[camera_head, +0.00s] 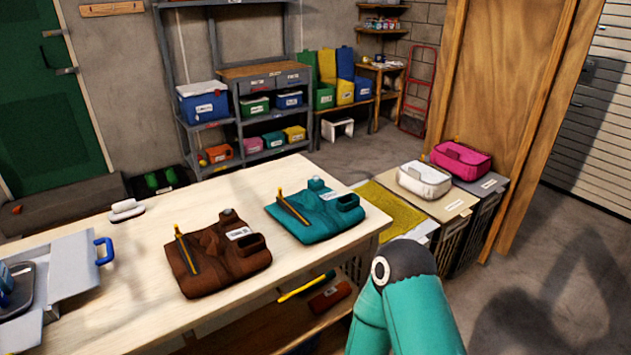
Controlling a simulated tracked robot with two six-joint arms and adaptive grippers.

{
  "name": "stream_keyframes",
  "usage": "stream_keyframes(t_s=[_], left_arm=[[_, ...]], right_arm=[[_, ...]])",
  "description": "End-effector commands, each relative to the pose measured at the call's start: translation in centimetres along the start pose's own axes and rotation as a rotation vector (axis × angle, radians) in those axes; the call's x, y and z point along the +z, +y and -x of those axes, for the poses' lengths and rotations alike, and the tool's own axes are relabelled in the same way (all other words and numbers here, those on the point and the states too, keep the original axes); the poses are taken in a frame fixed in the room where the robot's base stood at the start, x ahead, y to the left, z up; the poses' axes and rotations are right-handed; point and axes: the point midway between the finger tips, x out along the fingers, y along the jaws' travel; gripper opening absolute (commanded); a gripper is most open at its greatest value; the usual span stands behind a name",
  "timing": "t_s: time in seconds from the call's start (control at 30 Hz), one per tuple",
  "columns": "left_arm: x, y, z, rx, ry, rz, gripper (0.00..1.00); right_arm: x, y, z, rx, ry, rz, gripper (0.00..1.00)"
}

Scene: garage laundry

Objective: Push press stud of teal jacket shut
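The teal jacket (322,227) lies folded on the right part of the wooden workbench (120,262). A small grey tab or stud (316,184) shows at its back edge; it is too small to tell whether it is open or shut. A yellow-orange strip stands up at the jacket's left side, a pale label lies near its middle, and a dark-edged opening is at its right. Neither gripper is in view. Only a teal link of my own arm shows at the bottom right, in front of the bench's right end.
A brown jacket (218,274) lies left of the teal one. A grey tray with a blue handle (104,251) sits at the bench's left end. Hampers with white (424,180) and pink (462,160) bundles stand beyond the right end. The bench front is mostly bare.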

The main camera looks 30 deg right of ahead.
Motion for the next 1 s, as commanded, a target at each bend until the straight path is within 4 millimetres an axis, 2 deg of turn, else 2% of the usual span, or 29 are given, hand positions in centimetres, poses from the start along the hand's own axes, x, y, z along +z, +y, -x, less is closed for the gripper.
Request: stream_keyframes(t_s=[0.4, 0.47, 0.63, 1.0], left_arm=[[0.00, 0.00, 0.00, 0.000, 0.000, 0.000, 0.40], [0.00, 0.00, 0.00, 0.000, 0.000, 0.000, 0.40], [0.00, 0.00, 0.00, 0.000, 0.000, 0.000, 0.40], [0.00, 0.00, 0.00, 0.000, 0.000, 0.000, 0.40]], right_arm=[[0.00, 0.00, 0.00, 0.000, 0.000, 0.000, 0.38], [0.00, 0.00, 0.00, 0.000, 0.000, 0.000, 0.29], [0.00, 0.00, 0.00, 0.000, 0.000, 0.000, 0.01], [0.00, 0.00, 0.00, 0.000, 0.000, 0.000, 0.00]])
